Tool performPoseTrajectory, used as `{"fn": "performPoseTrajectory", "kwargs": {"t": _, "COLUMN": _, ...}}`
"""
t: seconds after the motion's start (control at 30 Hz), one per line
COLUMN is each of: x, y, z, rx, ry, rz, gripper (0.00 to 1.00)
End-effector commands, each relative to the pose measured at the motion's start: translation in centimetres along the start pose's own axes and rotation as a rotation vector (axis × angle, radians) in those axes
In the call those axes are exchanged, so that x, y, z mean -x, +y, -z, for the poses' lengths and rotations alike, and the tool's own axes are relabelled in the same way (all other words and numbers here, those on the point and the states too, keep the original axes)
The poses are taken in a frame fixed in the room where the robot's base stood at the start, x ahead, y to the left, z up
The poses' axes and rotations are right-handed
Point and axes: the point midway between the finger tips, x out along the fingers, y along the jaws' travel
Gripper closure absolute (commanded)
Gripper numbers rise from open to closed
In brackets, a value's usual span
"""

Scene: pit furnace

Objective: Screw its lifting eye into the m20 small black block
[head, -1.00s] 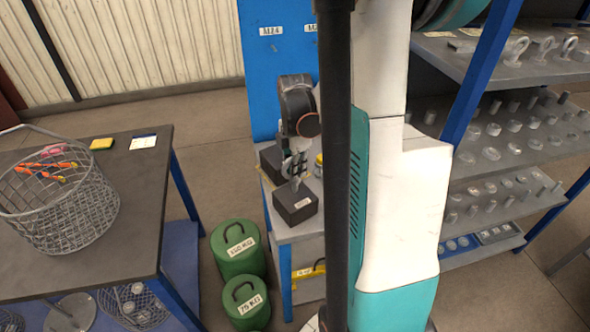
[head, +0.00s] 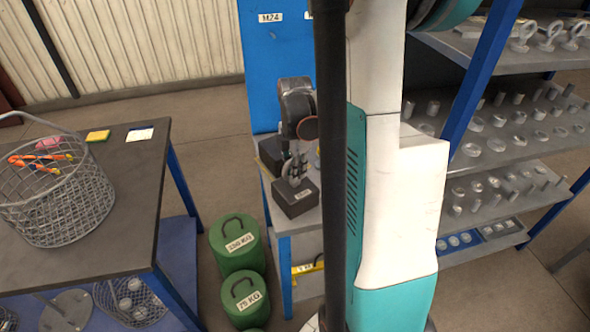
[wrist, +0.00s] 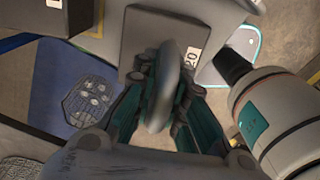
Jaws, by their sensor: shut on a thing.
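The small black block (head: 297,200) stands on the grey bench top, with a white label on its front face. In the wrist view the block (wrist: 150,32) is beyond my fingertips, and its label reads 20. My gripper (head: 293,172) points down over the block. In the wrist view my gripper (wrist: 167,75) is shut on a grey ring-shaped lifting eye (wrist: 162,95), with one finger on each side. The lower end of the eye is hidden by the fingers and the ring. I cannot tell whether its thread is in the block's hole.
Another dark block (head: 268,152) stands just behind, on the same bench (head: 308,218). A dark table with a wire basket (head: 55,205) is at left. Shelves with eyes and pins (head: 500,145) are at right.

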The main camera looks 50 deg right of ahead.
Motion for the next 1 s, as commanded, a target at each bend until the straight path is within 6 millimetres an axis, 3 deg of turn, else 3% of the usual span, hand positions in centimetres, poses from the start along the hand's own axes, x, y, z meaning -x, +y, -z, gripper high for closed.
{"fn": "performPoseTrajectory", "kwargs": {"t": 1.0, "x": -0.56, "y": -0.02, "z": 0.0, "rx": 0.0, "ry": 0.0, "rz": 0.0, "gripper": 1.0}}
